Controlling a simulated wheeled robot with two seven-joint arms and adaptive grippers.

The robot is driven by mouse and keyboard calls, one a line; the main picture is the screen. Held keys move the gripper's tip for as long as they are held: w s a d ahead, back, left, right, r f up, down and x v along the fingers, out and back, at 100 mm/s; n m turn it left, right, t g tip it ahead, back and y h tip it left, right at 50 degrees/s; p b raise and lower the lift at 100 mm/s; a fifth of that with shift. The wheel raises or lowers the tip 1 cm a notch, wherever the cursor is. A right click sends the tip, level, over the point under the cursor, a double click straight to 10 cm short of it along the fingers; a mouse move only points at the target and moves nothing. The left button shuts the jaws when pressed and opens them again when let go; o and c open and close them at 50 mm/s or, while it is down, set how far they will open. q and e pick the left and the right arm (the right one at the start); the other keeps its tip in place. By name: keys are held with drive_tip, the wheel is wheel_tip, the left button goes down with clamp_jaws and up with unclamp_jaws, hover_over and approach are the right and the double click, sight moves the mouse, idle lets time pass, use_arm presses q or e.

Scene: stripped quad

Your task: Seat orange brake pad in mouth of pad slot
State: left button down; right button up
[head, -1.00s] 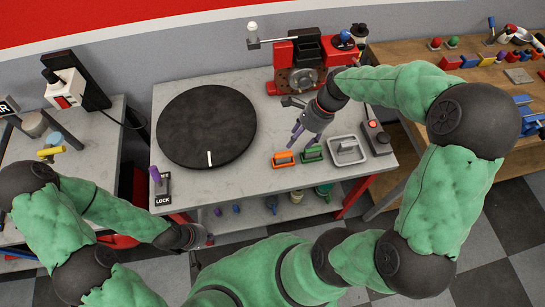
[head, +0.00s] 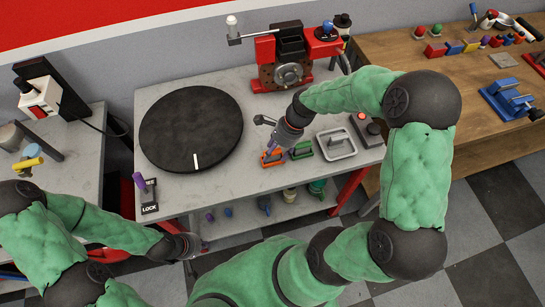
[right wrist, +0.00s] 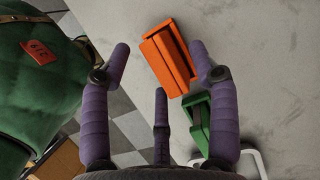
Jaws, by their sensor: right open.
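The orange brake pad (head: 271,158) is at the front of the grey table, beside a similar green piece (head: 301,150). In the right wrist view the orange pad (right wrist: 168,60) lies ahead of my fingers, apparently untouched. My right gripper (head: 269,146) is open above the pad; its purple fingers (right wrist: 160,62) are spread to either side of it. My left gripper (head: 190,245) hangs by the table's front left edge, and its fingers are too small to read. A red fixture (head: 290,55) with a round disc stands at the back; I cannot clearly make out the pad slot.
A black turntable (head: 191,129) fills the table's left half. A grey tray (head: 336,144) and a red button box (head: 366,129) stand right of the green piece. A lock lever (head: 146,194) is at the front left corner. Bare tabletop lies between the turntable and the orange pad.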

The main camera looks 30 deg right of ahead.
clamp_jaws()
idle(0.3)
